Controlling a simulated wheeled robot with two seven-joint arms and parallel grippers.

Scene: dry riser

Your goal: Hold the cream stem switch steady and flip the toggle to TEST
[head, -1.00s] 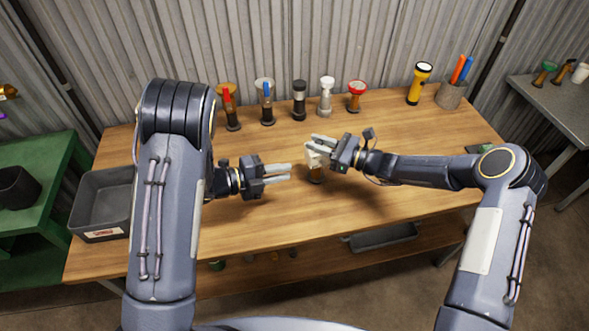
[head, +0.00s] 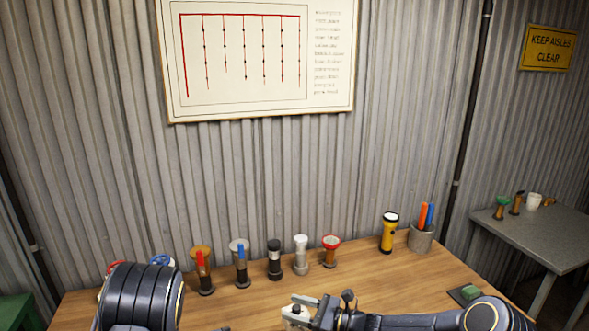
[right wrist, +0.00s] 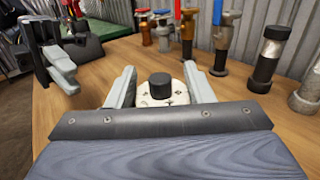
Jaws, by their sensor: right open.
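The cream stem switch has a round cream top (right wrist: 160,97) with dark marks and a short black knob (right wrist: 160,84) in the right wrist view. Its cream part (head: 294,316) shows at the bottom edge of the head view, its lower part cut off. My right gripper (head: 302,312) is open, with one finger on each side of the cream top in the right wrist view (right wrist: 162,88). I cannot tell whether the fingers touch it. My left gripper (right wrist: 58,65) is at the left of the right wrist view, apart from the switch, its fingers apart and empty.
Several stem valves stand along the back of the wooden bench, among them a red-topped one (head: 330,250) and a blue-levered one (head: 240,262). A yellow torch (head: 389,233) and a pen cup (head: 420,239) stand at the right. A wall chart (head: 257,60) hangs behind.

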